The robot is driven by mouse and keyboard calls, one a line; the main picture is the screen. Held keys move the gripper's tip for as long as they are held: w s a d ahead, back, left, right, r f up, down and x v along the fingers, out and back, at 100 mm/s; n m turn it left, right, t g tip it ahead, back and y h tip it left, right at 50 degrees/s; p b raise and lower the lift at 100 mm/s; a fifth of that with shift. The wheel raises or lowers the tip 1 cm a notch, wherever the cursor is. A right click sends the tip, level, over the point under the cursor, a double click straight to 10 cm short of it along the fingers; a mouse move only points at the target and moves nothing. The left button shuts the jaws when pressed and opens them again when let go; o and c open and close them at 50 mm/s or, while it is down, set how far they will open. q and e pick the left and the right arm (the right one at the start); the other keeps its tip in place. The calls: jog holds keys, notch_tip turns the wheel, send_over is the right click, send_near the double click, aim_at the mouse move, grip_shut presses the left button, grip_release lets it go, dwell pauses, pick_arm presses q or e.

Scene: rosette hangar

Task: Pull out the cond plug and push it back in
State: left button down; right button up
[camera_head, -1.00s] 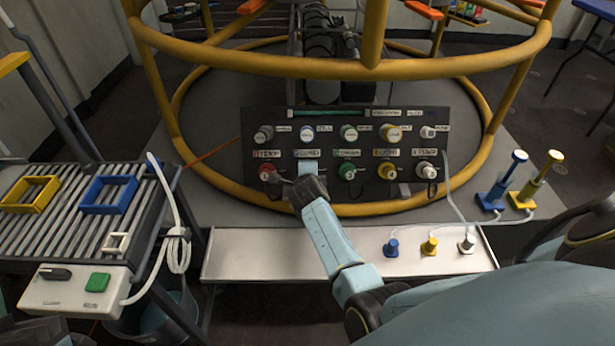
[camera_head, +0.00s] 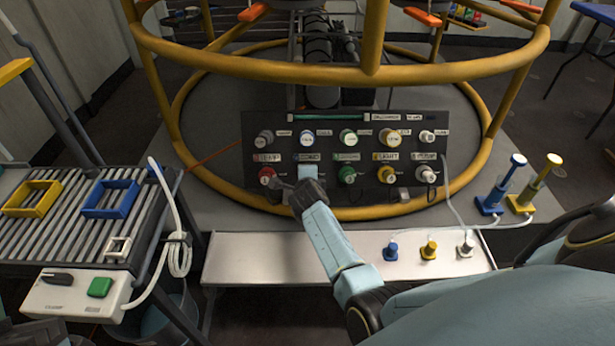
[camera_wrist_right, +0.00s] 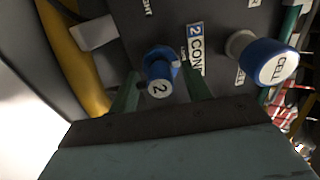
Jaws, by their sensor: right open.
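The cond plug (camera_wrist_right: 160,75) is blue with a white end marked 2, next to a "2 COND" label (camera_wrist_right: 196,50) in the right wrist view. It is seated at the dark panel (camera_head: 262,218). My right gripper (camera_wrist_right: 159,72) is open, with one green finger on each side of the plug; I cannot tell whether they touch it. In the head view my right gripper hides the plug, below the COND label (camera_head: 309,157). My left gripper is not in view.
A red plug (camera_head: 267,174) and a green plug (camera_head: 346,173) flank that spot. A blue CELL knob (camera_wrist_right: 268,62) is close by in the wrist view. A yellow rail (camera_head: 330,66) crosses above the panel.

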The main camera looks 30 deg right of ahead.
dwell(0.7)
jog(key=shift+p, duration=0.4)
jog(key=shift+c, duration=0.2)
grip_shut()
